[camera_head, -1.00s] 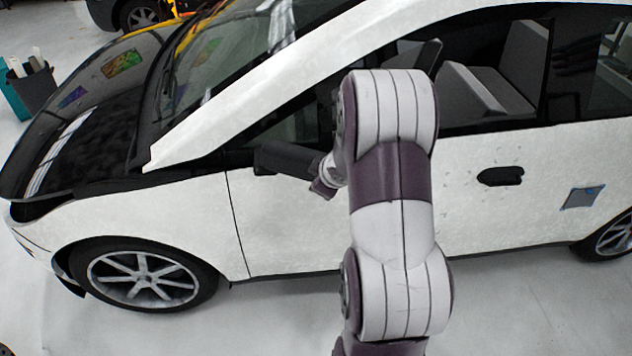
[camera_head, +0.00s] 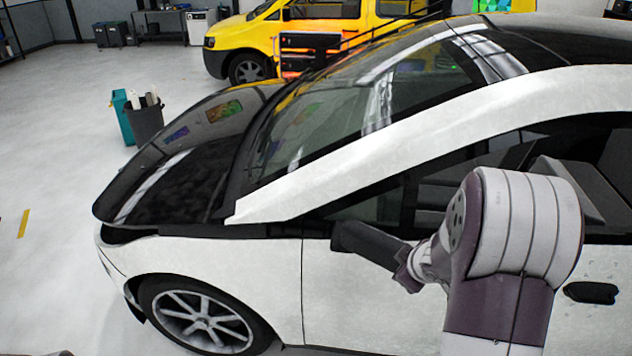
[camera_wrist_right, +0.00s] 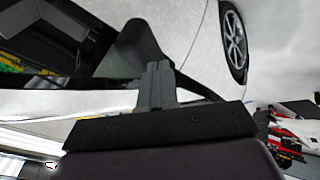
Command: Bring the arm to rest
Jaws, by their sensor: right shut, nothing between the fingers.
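My right arm, white and purple, rises at the right of the head view in front of the white car's door (camera_head: 365,300). Its end points left, close to the dark side mirror (camera_head: 365,243); whether they touch I cannot tell. The fingers cannot be made out in the head view. In the right wrist view my right gripper (camera_wrist_right: 158,72) is shut, with nothing between its fingers. The dark mirror (camera_wrist_right: 145,42) shows just beyond the fingertips, against the white car body.
The car's black hood (camera_head: 160,185) and front wheel (camera_head: 203,318) are at the left. A dark bin (camera_head: 145,122) and a teal bin (camera_head: 122,117) stand beyond the hood. A yellow van (camera_head: 330,25) is at the back. The floor at the far left is clear.

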